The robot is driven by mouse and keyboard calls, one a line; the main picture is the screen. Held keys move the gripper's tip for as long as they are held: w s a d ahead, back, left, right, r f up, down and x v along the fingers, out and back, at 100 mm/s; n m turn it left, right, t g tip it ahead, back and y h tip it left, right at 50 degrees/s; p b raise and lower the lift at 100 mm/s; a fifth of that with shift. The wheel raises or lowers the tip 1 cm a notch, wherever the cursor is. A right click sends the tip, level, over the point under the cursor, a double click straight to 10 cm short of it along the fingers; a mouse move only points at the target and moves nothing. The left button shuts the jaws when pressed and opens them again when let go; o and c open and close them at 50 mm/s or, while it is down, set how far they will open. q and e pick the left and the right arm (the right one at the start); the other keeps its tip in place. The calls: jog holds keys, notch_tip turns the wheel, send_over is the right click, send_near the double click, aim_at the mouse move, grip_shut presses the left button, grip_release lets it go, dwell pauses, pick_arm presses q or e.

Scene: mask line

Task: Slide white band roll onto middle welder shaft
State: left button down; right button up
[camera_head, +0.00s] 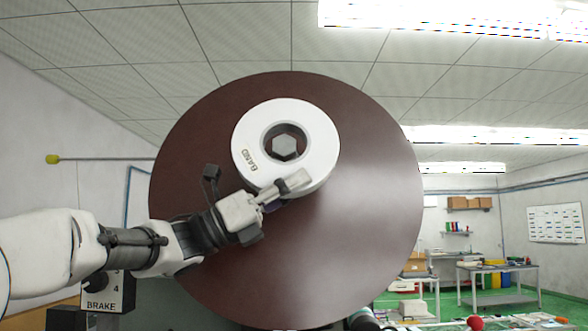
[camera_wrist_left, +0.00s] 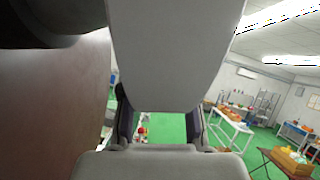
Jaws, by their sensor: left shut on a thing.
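The white band roll (camera_head: 319,145), marked BAND, faces me in front of a large dark red-brown disc (camera_head: 370,220). A grey hexagonal end (camera_head: 284,147), apparently of a shaft, shows inside the roll's round hole, slightly off its middle. My left gripper (camera_head: 291,185) is shut on the roll's lower rim. In the left wrist view, the pale roll (camera_wrist_left: 178,50) fills the space between the fingers, with the brown disc (camera_wrist_left: 60,110) close on the left. I cannot tell whether the roll is around the shaft or still in front of it. My right gripper is not seen.
A box marked BRAKE (camera_head: 103,293) stands at the lower left, behind my left arm. A rod with a yellow knob (camera_head: 52,159) sticks out left of the disc. Worktables (camera_head: 498,272) stand on the green floor far to the right.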

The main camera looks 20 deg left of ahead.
pick_arm(q)
jog(key=shift+w+a+f, duration=0.1)
jog(key=shift+w+a, duration=0.1)
jog(key=shift+w, duration=0.45)
jog(key=shift+w+a+f+p, duration=0.2)
jog(key=shift+w, duration=0.6)
jog(key=shift+w+a+f+p, duration=0.25)
jog(key=shift+w, duration=0.55)
jog(key=shift+w+a+f+p, duration=0.2)
jog(key=shift+w, duration=0.6)
jog(key=c, duration=0.8)
grip_release()
jog(key=shift+o, duration=0.2)
jog(key=v, duration=0.7)
jog(key=shift+f, duration=0.2)
